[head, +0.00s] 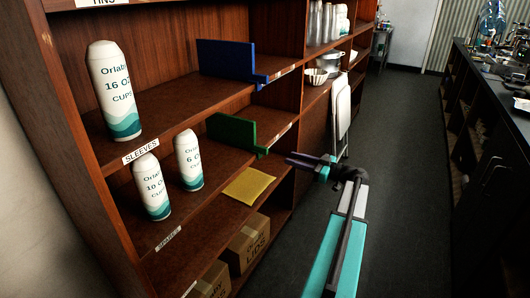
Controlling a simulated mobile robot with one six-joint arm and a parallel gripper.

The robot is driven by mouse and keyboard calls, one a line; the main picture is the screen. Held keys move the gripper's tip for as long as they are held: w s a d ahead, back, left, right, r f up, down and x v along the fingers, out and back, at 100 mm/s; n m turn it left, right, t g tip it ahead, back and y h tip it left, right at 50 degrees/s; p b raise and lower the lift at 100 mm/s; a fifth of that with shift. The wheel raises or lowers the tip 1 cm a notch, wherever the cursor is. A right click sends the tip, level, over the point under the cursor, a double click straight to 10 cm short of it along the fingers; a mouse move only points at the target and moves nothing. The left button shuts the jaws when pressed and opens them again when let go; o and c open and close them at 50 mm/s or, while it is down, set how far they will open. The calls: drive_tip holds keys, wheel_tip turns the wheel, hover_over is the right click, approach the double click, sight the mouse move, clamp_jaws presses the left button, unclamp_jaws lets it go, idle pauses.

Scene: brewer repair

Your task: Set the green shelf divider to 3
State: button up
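The green shelf divider (232,131) stands upright on the middle shelf, right of two cup sleeves. Its low front tab reaches the shelf's front edge. A pale scale strip (281,134) runs along that edge to the right of the tab; its numbers are too small to read. My gripper (291,159) is in front of the shelf, to the right of and slightly below the divider's tab, apart from it in the picture. It points left toward the shelving. Its fingers are dark and small, and I cannot tell whether they are open or shut.
A blue divider (226,59) stands on the shelf above, right of a tall cup sleeve (114,91). A yellow cloth (249,186) and cardboard boxes (249,243) are below. A folded white stool (341,112) leans beyond. The aisle floor (400,185) is clear; a dark counter (490,150) bounds it right.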

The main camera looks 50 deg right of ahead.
sight(265, 154)
drive_tip(key=p+x, duration=0.2)
drive_tip(key=x, duration=1.1)
drive_tip(key=shift+w, duration=0.35)
drive_tip(key=shift+c, duration=0.2)
